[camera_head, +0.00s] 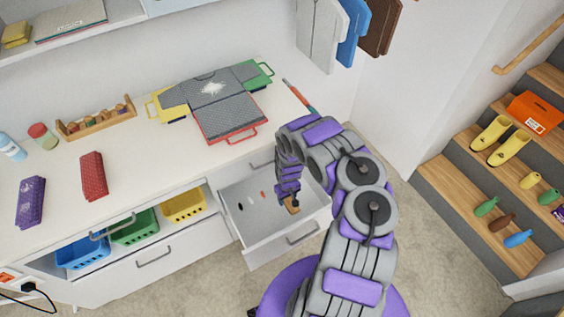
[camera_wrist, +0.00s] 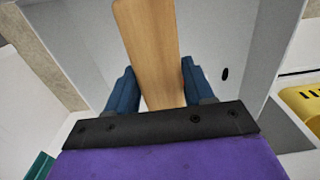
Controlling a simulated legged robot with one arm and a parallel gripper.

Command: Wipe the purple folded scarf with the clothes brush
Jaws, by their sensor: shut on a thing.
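The purple folded scarf (camera_head: 31,202) lies on the white counter at the far left in the head view. My gripper (camera_head: 290,196) is down in the open drawer (camera_head: 247,228) below the counter. It is shut on a wooden piece, the clothes brush (camera_head: 292,207). The wrist view shows the brush's flat light-wood surface (camera_wrist: 150,45) between the two blue fingers. Its bristles are not visible. I cannot tell whether the brush still touches the drawer floor.
A red folded cloth (camera_head: 94,176) lies right of the scarf. Blue (camera_head: 82,252), green (camera_head: 135,227) and yellow (camera_head: 184,205) baskets sit under the counter. Several small items lie in the drawer. Folded garments (camera_head: 230,118) and a wooden rack (camera_head: 97,122) occupy the counter's back. Stairs stand at right.

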